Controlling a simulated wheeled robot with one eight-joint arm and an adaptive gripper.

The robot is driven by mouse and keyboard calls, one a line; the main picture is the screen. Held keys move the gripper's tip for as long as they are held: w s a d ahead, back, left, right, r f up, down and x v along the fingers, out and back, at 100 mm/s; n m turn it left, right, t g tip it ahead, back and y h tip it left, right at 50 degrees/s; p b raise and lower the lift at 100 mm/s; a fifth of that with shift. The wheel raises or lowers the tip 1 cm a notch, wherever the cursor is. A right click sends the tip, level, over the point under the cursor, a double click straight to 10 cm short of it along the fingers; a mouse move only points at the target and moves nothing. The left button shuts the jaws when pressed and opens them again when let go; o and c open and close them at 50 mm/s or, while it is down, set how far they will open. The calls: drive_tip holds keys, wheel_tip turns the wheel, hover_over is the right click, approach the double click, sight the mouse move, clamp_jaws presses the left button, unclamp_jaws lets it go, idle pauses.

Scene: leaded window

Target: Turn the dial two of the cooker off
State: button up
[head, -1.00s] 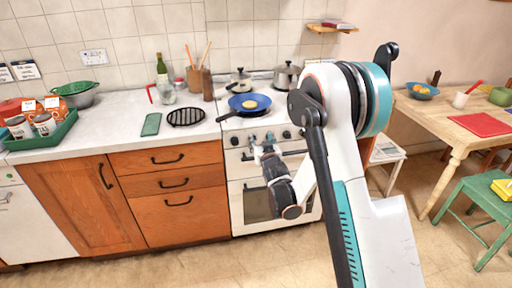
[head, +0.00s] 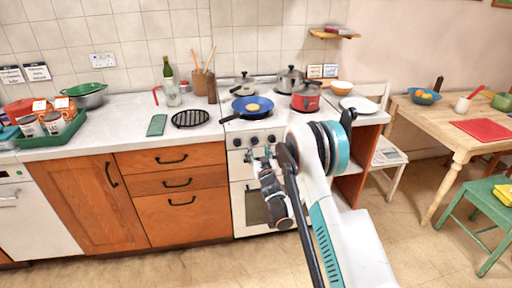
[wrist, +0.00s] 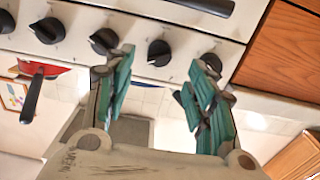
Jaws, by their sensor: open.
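The white cooker (head: 238,192) stands mid-picture in the head view, with a row of black dials on its front. The wrist view is upside down relative to the head view and shows several dials. One black dial (wrist: 159,53) sits between my spread fingertips, second from the wooden-drawer side. The end dial (wrist: 211,66) is at or behind the right-hand finger, and another dial (wrist: 103,41) is beside the left-hand finger. My gripper (wrist: 167,68) is open and empty, close to the panel. In the head view my gripper (head: 258,155) is just below the dials. I cannot read the dial markings.
The oven handle (wrist: 195,4) runs near the dials. Wooden drawers (head: 180,203) adjoin the cooker. The floor in front is clear.

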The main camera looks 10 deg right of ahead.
sight(256, 144)
drive_tip(key=shift+w+b, duration=0.8)
drive_tip(key=shift+w, duration=2.4)
drive_tip(key=c, duration=1.1)
